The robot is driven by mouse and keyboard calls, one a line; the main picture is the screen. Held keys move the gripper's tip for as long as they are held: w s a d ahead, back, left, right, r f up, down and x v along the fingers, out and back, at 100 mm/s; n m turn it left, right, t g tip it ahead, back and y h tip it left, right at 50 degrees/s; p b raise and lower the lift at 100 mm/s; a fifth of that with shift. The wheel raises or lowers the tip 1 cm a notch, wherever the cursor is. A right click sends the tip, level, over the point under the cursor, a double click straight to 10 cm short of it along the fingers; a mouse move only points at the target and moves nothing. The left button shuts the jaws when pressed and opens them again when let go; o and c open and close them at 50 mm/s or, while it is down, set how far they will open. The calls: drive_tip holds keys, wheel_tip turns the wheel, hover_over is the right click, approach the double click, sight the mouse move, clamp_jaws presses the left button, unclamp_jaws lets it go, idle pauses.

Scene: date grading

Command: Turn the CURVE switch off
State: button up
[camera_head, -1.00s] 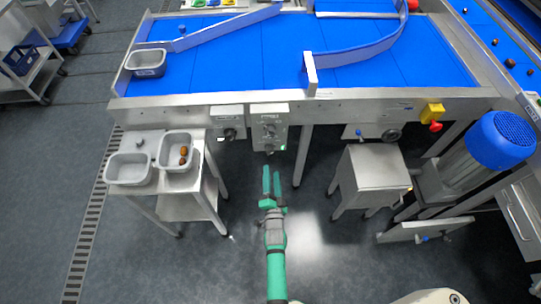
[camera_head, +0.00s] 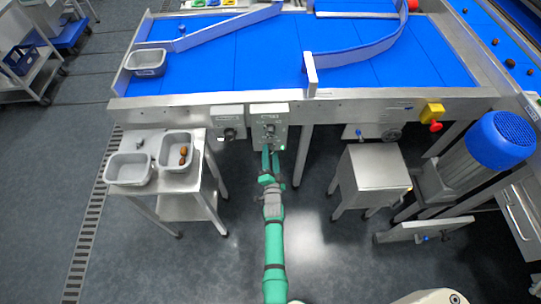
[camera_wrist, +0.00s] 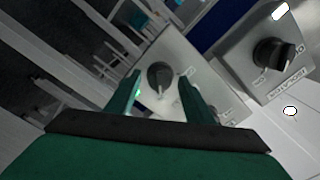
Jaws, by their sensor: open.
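A pale grey control box (camera_head: 269,112) with dark knobs hangs on the front rail of the blue-belted table. My gripper (camera_head: 270,152) is at its lower part, with the green fingers pointing at it. In the wrist view, a black rotary knob (camera_wrist: 160,74) on a grey panel shows between the two open fingers of my gripper (camera_wrist: 160,82). The fingers stand on either side of the knob; I cannot tell whether they touch it. A small green light shows beside the left finger. I cannot read a CURVE label, and the knob's setting is unclear.
A second switch box (camera_head: 227,118) is just left; its knob (camera_wrist: 275,53) and an ISOLATOR label show in the wrist view. A steel stand with grey bins (camera_head: 128,183) is at left.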

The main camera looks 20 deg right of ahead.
drive_tip(key=shift+c, duration=0.6)
drive_tip(key=c, duration=0.9)
drive_tip(key=shift+n, duration=0.4)
drive_tip(key=n, duration=0.3)
drive_tip(key=shift+n, duration=0.4)
drive_tip(key=n, duration=0.4)
drive_tip(key=shift+n, duration=0.3)
drive_tip(key=n, duration=0.8)
drive_tip(key=shift+n, duration=0.5)
